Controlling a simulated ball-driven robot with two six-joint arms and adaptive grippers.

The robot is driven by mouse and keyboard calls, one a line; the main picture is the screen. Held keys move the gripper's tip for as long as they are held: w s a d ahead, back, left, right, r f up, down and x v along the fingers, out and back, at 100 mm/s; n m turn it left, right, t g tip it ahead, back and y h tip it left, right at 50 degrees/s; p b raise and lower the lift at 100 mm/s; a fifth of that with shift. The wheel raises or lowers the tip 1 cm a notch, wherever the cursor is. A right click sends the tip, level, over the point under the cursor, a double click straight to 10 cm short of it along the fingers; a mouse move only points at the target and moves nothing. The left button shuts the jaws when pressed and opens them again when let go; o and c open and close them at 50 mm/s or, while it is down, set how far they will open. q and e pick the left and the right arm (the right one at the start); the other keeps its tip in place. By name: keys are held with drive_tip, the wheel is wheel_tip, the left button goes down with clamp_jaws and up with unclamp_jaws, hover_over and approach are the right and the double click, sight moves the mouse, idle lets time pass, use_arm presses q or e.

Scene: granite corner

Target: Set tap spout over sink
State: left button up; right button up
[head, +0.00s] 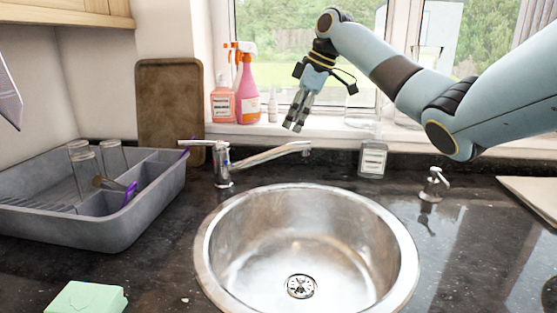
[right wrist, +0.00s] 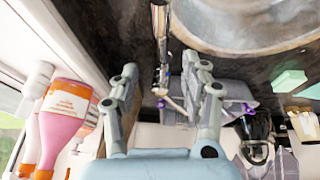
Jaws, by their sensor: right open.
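The chrome tap (head: 222,168) stands on the counter behind the left part of the round steel sink (head: 208,245). Its spout (head: 265,156) points right, roughly along the sink's back rim, and its tip appears behind the bowl. My right gripper (head: 294,126) hangs fingers-down just above the spout's tip in the head view, open and empty. In the right wrist view, my right gripper (right wrist: 166,72) has its two fingers spread, with the spout (right wrist: 161,50) showing in the gap between them. I cannot tell whether either finger touches it. My left gripper is out of view.
A grey dish rack (head: 120,232) with glasses stands left of the sink. A square bottle (head: 372,158) and a soap pump (head: 433,186) stand right of the spout. A green sponge (head: 86,298) lies front left.

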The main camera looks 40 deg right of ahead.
sight(279, 153)
drive_tip(key=x, duration=1)
drive_tip(key=shift+w+a+f, duration=0.1)
drive_tip(key=shift+a+f, duration=0.05)
drive_tip(key=shift+f, duration=0.15)
clamp_jaws()
